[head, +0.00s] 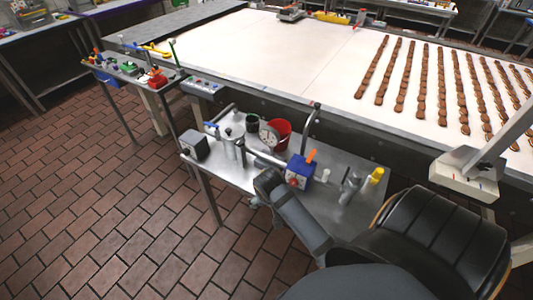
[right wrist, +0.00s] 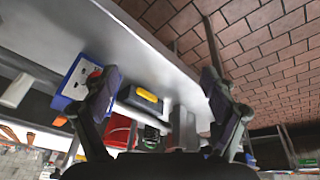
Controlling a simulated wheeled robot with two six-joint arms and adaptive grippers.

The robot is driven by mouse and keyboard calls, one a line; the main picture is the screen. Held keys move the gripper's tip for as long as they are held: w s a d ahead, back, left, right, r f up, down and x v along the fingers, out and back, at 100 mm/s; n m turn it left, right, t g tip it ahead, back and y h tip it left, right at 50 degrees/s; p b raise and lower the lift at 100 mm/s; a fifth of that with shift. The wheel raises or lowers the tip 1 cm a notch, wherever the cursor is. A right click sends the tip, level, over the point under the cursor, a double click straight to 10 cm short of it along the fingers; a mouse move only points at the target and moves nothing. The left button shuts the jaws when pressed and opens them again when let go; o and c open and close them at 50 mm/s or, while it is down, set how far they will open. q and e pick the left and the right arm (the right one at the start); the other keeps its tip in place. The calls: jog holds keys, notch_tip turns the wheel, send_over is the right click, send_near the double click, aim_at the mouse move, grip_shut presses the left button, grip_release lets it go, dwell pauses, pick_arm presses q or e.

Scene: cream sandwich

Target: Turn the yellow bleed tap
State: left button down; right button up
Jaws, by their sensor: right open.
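A yellow-topped fitting (head: 377,174), the likeliest bleed tap, stands at the right end of the metal shelf in the head view. My right gripper (head: 266,182) is at the shelf's front edge, left of the blue box (head: 300,170) and well left of that fitting. In the right wrist view my right gripper (right wrist: 161,76) is open, its fingers apart with nothing held between them. A dark block with a yellow part (right wrist: 148,95) shows between the fingers; I cannot tell whether it is the tap. The blue box (right wrist: 74,84) is beside the left finger. My left gripper is not in view.
The metal shelf (head: 350,210) also carries a grey box (head: 195,147), a round gauge (head: 267,136), a red bucket (head: 283,128) and a pipe. The conveyor (head: 290,60) runs behind. A black chair (head: 440,235) is at the right. The brick floor (head: 110,210) at left is open.

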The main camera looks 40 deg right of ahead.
jog(key=w+d+r+m+g+h, duration=0.1)
jog(key=w+d+r+m, duration=0.1)
jog(key=w+d+m, duration=0.3)
jog(key=w+d+r+m+h, duration=0.1)
jog(key=w+r+m, duration=0.1)
jog(key=w+m, duration=0.35)
jog(key=shift+n, duration=0.85)
jog(key=x, duration=0.3)
jog(key=w+x, duration=0.1)
jog(key=x, duration=0.3)
jog(key=p+x, duration=0.1)
jog(key=x, duration=0.3)
jog(key=shift+w+a, duration=0.2)
jog(key=shift+a, duration=0.2)
jog(key=c, duration=1.2)
